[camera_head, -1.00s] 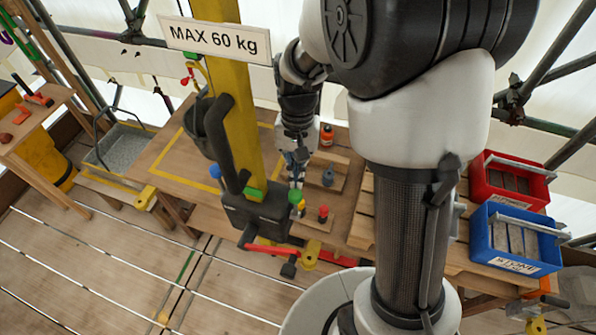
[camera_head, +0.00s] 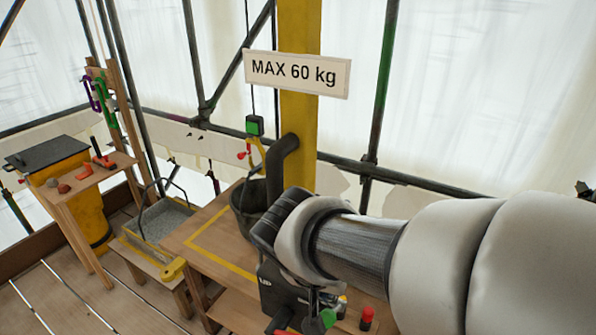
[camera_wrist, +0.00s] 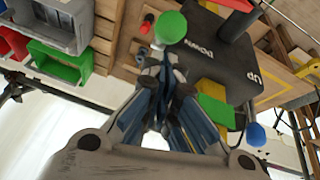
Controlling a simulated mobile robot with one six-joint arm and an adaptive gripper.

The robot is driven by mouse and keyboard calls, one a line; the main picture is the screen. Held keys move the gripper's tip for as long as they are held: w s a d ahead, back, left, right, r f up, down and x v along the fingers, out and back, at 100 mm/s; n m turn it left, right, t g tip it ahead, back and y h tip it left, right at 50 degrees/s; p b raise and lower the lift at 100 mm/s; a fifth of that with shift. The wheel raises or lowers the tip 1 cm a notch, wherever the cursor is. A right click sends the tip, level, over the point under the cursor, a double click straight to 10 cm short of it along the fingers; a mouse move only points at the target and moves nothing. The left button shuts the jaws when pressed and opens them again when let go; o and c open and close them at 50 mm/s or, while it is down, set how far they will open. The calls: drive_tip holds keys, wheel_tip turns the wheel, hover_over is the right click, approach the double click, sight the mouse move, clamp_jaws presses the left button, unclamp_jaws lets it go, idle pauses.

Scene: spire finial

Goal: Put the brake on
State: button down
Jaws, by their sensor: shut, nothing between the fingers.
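The dark winch box (camera_head: 275,288) stands at the foot of the yellow post in the head view, partly behind my arm. The wrist view shows the box (camera_wrist: 222,55) with "Down" and "Up" lettering. A green ball knob (camera_wrist: 171,27) is just beyond my fingertips there; I cannot tell whether they touch it. A red bar (camera_wrist: 234,4), possibly the brake lever, is cut off at the top; a red part (camera_head: 283,331) shows at the head view's bottom edge. My gripper (camera_wrist: 163,65) is shut and empty beside the box.
A bucket (camera_head: 250,205) hangs by the yellow post (camera_head: 299,130) with the "MAX 60 kg" sign (camera_head: 296,73). A red peg (camera_head: 367,318) stands near the box. A gravel tray (camera_head: 160,222) is at left. Blue (camera_wrist: 255,134) and green (camera_wrist: 215,111) parts flank the box.

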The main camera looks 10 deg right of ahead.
drive_tip(key=shift+s+a+f+b, duration=0.45)
drive_tip(key=shift+s+b, duration=0.15)
drive_tip(key=shift+b, duration=0.1)
drive_tip(key=shift+s+f, duration=0.15)
drive_tip(key=shift+w+d+r, duration=0.1)
drive_tip(key=shift+w+r, duration=0.2)
drive_tip(key=shift+r, duration=0.15)
drive_tip(key=w+p+v, duration=0.1)
drive_tip(key=p+v, duration=0.2)
drive_tip(key=v, duration=0.8)
drive_tip(key=shift+r+p, duration=0.3)
drive_tip(key=shift+p, duration=0.05)
